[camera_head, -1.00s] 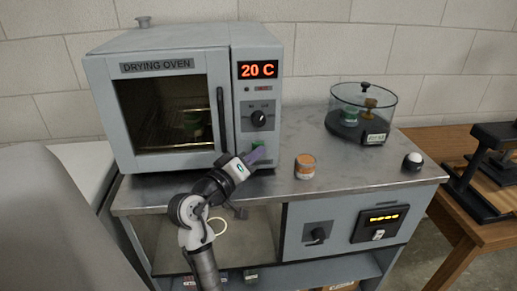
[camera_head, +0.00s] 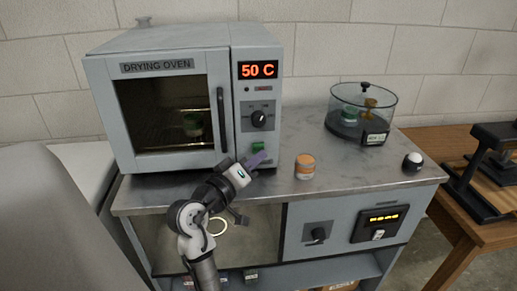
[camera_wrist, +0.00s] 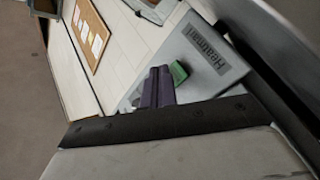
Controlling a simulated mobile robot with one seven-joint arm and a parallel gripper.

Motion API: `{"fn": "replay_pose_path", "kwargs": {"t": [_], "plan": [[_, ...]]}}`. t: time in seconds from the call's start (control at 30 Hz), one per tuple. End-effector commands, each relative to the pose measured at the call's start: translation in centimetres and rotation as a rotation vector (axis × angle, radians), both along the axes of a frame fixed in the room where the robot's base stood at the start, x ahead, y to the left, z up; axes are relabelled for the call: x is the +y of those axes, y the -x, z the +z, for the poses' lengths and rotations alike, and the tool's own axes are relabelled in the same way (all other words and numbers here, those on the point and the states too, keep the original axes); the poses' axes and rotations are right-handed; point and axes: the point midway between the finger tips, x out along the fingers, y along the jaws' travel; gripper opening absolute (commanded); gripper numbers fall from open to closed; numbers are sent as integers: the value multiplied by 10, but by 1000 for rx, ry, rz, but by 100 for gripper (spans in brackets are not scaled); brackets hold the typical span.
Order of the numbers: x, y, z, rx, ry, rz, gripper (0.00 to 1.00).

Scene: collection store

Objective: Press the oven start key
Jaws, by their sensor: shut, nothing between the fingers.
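The drying oven (camera_head: 160,100) stands on the bench with its glass door closed. Its red display (camera_head: 258,69) reads 50 C. A dial (camera_head: 258,118) sits below the display. The green start key (camera_head: 258,147) is low on the right panel and also shows in the wrist view (camera_wrist: 178,73). My gripper (camera_head: 260,158), with purple fingers, is shut and empty, just below the green key in the head view. In the wrist view its fingers (camera_wrist: 158,86) are beside the key; I cannot tell whether they touch it.
An orange-banded jar (camera_head: 305,167) stands on the bench right of my gripper. A glass desiccator (camera_head: 361,112) holding small jars is further back. A white-topped black knob (camera_head: 413,161) is near the right edge.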

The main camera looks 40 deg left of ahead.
Motion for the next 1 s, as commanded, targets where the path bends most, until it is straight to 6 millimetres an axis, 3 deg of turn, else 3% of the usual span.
{"fn": "replay_pose_path", "kwargs": {"t": [0.5,1.0], "plan": [[-35,30,0,1,0,-1,0],[-37,32,0,0,0,0,0]]}}
